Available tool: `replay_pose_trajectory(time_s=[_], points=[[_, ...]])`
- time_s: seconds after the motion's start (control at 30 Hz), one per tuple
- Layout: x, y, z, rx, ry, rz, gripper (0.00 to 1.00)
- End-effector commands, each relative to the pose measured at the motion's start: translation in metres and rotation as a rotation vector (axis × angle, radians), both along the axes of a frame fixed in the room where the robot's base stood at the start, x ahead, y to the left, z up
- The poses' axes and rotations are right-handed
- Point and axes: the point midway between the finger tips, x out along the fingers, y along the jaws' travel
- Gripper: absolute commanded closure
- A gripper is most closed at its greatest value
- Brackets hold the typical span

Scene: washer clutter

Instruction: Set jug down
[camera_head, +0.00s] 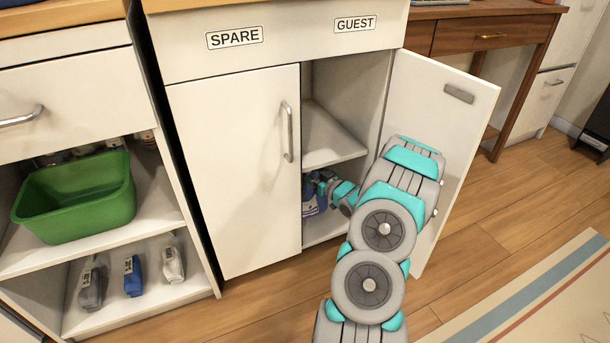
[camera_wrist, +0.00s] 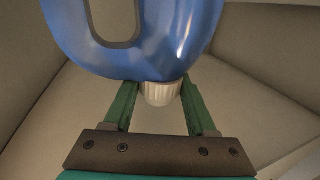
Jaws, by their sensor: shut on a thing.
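The jug (camera_head: 309,208) is blue and shows partly in the lower compartment of the open cabinet, behind the left door's edge. In the wrist view its glossy blue body and handle loop (camera_wrist: 170,45) fill the top, with a white ribbed cap (camera_wrist: 160,93) toward me. My gripper (camera_wrist: 159,92) is shut on the jug at the cap end, one green finger on each side. In the head view my gripper (camera_head: 322,184) is inside the lower compartment, partly hidden. I cannot tell whether the jug touches the compartment floor.
The cabinet's middle shelf (camera_head: 330,140) is above my gripper. The left door (camera_head: 235,175) is shut; the right door (camera_head: 455,110) stands open beside my arm. A green tub (camera_head: 75,200) and several small bottles sit on shelves at left.

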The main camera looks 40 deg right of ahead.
Motion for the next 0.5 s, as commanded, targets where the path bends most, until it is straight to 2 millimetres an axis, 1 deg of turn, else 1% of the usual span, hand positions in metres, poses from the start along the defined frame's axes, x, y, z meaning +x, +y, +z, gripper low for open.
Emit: replay_pose_trajectory(time_s=[0.1,0.2,0.5], points=[[0.0,-0.001,-0.013,0.0,-0.003,-0.001,1.0],[0.0,-0.001,-0.022,0.0,-0.002,-0.002,1.0],[0.0,-0.001,-0.022,-0.002,-0.003,-0.001,1.0]])
